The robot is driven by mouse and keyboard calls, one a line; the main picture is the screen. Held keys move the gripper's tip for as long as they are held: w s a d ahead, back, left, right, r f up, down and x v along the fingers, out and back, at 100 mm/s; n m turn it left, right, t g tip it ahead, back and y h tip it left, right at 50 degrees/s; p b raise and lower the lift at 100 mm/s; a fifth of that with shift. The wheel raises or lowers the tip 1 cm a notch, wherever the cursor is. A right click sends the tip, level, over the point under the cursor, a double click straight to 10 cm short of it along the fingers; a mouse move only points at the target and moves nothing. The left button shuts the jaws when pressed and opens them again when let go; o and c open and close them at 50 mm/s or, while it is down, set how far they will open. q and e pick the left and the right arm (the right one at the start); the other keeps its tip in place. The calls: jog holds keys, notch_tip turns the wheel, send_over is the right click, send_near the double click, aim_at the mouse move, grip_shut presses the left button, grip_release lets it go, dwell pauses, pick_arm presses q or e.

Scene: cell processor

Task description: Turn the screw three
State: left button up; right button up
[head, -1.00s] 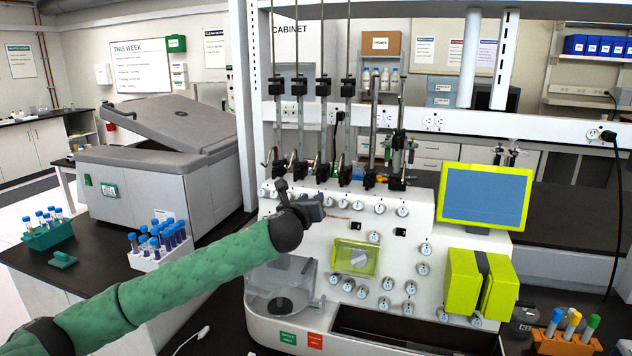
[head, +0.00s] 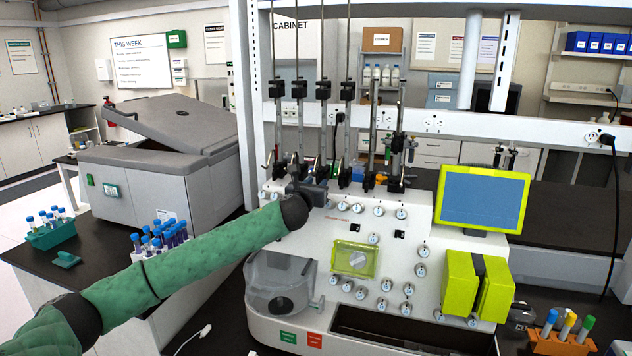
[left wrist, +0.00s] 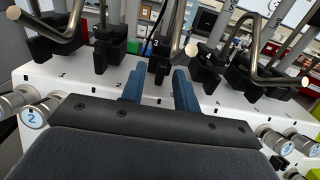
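A row of black clamps stands along the top of the white cell processor (head: 400,235). In the left wrist view the clamp marked 3 (left wrist: 157,46) stands straight ahead, with a bent metal rod (left wrist: 178,22) whose round end points toward me. I take this rod to be screw three. My left gripper (left wrist: 158,88) has its two blue fingers apart, with only white panel and the clamp's lower part seen between them. The fingertips appear just short of the clamp. In the head view this gripper (head: 308,188) is at the row's left part, partly hiding the clamps. My right gripper is not in view.
Neighbouring clamps with bent metal rods stand close on both sides, one at left (left wrist: 52,38) and one at right (left wrist: 250,75). Round numbered knobs (left wrist: 32,117) sit below on the panel. A yellow-framed screen (head: 483,197) stands at the right.

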pick_arm(q)
jog(key=shift+w, duration=0.2)
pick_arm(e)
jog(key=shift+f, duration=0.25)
pick_arm(q)
jog(key=shift+d, duration=0.1)
grip_shut()
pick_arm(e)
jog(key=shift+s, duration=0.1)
pick_arm(q)
jog(key=n, duration=0.4)
jog(key=shift+n, duration=1.5)
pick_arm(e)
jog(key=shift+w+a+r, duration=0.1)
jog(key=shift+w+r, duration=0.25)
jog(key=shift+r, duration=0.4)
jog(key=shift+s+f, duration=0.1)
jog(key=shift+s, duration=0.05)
